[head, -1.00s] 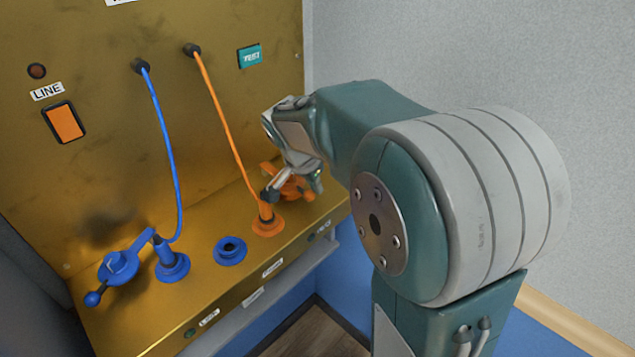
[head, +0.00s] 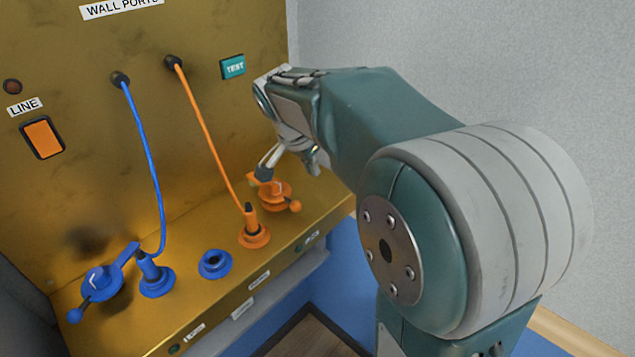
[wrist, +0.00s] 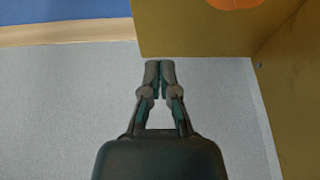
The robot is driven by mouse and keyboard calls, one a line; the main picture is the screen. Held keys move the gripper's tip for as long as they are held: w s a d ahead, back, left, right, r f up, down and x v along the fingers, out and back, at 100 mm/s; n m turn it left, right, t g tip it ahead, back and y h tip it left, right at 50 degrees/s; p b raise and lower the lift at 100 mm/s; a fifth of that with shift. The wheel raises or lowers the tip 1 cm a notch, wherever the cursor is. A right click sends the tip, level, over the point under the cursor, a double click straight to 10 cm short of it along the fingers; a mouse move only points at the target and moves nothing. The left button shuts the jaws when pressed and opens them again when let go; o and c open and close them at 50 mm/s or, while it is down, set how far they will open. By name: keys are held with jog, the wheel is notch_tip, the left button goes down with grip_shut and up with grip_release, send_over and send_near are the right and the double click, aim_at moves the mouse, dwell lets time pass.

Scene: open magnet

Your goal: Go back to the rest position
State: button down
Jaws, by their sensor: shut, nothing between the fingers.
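My gripper (head: 266,172) is above the orange lever (head: 275,194) at the right end of the gold panel's shelf in the head view. In the wrist view my gripper (wrist: 160,68) shows with its two fingertips together and nothing between them. An orange plug (head: 252,226) stands in the orange socket beside the lever, with an orange cable running up to the wall port. A blue plug (head: 150,272) stands in a blue socket with a blue cable.
An empty blue socket (head: 214,263) sits between the two plugs. A blue lever (head: 102,280) is at the shelf's left end. The panel carries an orange LINE switch (head: 42,138) and a teal TEST button (head: 232,67). A grey wall (head: 440,50) stands to the right.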

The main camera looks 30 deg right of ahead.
jog(key=s+a+r+n+t+y, duration=0.1)
jog(key=s+a+r+n, duration=0.15)
jog(key=s, duration=0.25)
jog(key=s+a+r+n+t+y, duration=0.1)
jog(key=s+a+r+n, duration=0.1)
jog(key=s+a+n, duration=0.3)
jog(key=s+a+f+n+t+y, duration=0.1)
jog(key=s+f+n, duration=0.4)
jog(key=s, duration=0.6)
jog(key=shift+a+f+n+t+y, duration=0.15)
jog(key=shift+a+n+t+y, duration=0.25)
jog(key=shift+a, duration=0.5)
dwell(1.3)
